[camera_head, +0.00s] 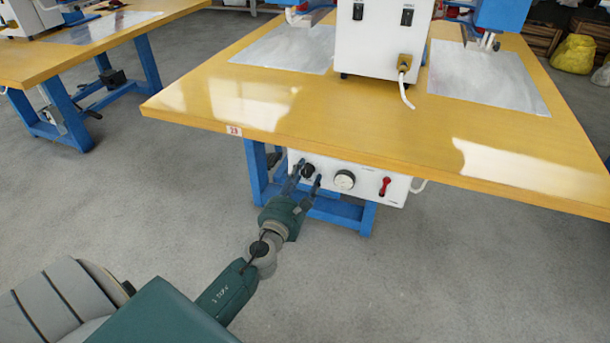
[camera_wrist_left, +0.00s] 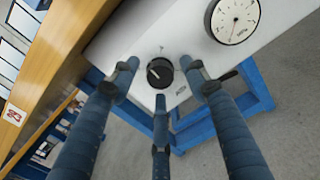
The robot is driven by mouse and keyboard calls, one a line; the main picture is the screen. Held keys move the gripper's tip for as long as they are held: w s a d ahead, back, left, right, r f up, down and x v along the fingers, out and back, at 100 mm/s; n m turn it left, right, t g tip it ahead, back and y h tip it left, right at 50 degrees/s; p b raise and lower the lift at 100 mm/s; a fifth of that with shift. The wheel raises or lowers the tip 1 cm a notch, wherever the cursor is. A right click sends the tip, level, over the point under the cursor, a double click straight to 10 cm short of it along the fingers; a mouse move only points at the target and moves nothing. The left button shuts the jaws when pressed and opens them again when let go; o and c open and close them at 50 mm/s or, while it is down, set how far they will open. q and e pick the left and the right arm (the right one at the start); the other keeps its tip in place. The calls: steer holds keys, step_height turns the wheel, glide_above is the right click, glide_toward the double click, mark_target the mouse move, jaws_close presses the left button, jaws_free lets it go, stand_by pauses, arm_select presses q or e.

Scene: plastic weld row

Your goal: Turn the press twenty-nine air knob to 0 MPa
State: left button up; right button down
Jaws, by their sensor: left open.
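The black air knob (camera_head: 308,170) is on the white panel (camera_head: 367,186) under the front edge of the press table marked 29. My left gripper (camera_head: 302,176) is open in front of it. In the left wrist view the knob (camera_wrist_left: 159,72) shows between the spread fingers (camera_wrist_left: 162,80), with a pale pointer line on its face. I cannot tell whether any finger touches it. A round white gauge (camera_head: 344,179) is just right of the knob, and shows also in the left wrist view (camera_wrist_left: 232,20); its reading is too small to tell. My right gripper is out of view.
A red-handled switch (camera_head: 385,186) is at the panel's right. The yellow table top (camera_head: 300,112) overhangs the panel, with the red 29 label (camera_head: 234,130) on its edge. Blue table legs (camera_head: 256,168) stand behind. The grey floor in front is free.

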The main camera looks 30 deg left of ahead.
arm_select(q)
steer(key=shift+w+a, duration=0.1)
steer(key=shift+w, duration=0.3)
steer(key=c, duration=1.2)
steer(key=shift+o, duration=0.2)
steer(key=shift+n, duration=0.4)
